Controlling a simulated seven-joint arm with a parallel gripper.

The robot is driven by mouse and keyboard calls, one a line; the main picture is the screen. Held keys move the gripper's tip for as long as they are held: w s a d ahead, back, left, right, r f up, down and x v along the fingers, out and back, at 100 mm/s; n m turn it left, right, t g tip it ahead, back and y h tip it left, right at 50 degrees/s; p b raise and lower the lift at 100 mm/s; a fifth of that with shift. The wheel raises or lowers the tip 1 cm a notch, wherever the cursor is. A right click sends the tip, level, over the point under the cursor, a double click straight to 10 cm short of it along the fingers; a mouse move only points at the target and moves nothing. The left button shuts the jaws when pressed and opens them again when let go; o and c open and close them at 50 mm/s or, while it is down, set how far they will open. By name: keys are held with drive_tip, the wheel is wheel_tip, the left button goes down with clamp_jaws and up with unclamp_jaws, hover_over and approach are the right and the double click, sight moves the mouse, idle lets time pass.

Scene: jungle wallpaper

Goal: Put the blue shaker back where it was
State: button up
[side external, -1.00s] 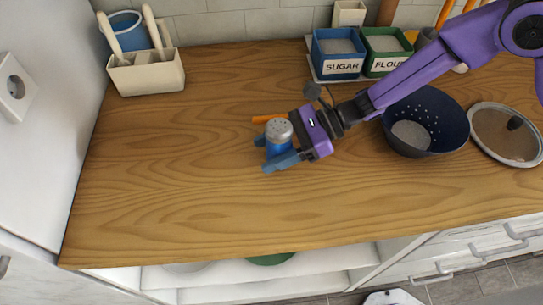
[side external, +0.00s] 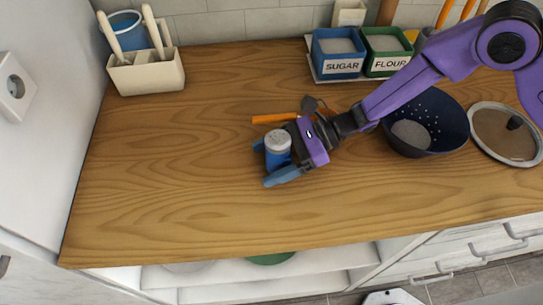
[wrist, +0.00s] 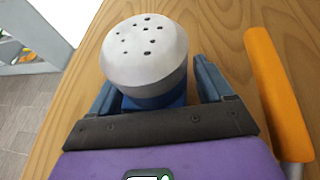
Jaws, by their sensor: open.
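The blue shaker (side external: 278,158) has a blue body and a light grey lid with holes. It stands upright on the wooden counter, left of centre in the side view. My gripper (side external: 271,164) is open, low over the counter, with one blue finger on each side of the shaker. In the wrist view the shaker's lid (wrist: 145,52) shows large between the two fingers (wrist: 152,88), with a gap visible on the finger sides. The lower body of the shaker is partly hidden by the gripper.
An orange-handled utensil (side external: 275,118) lies just behind my gripper; its handle (wrist: 278,90) is close to the right finger in the wrist view. A dark colander (side external: 442,125) and a glass lid (side external: 490,125) sit to the right. Sugar (side external: 342,66) and flour bins stand behind. The counter's left is clear.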

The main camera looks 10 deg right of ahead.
drive_tip(key=shift+r, duration=0.1)
drive_tip(key=shift+d+r, duration=0.1)
drive_tip(key=shift+d, duration=0.05)
drive_tip(key=v, duration=1.1)
drive_tip(key=shift+w+d+r, duration=0.1)
drive_tip(key=shift+d, duration=0.25)
drive_tip(key=s+d+r+n+g+h, duration=0.35)
drive_tip(key=s+d+n, duration=0.3)
drive_tip(key=s, duration=0.25)
drive_tip(key=s+d+r+n+g+h, duration=0.2)
drive_tip(key=s+d+r+n+h, duration=0.2)
drive_tip(key=s+d+n, duration=0.35)
drive_tip(key=s+d+r+n+t+h, duration=0.1)
drive_tip(key=s+d+n+t+h, duration=0.1)
drive_tip(key=d+n+t, duration=0.2)
drive_tip(key=s+d+r+n+t+h, duration=0.1)
drive_tip(key=s+d+n+t+h, duration=0.2)
drive_tip(key=d+n, duration=0.7)
drive_tip(key=d, duration=0.5)
drive_tip(key=shift+s+d+n+t, duration=0.15)
drive_tip(key=shift+s+n+t, duration=0.05)
drive_tip(key=shift+n+t, duration=0.2)
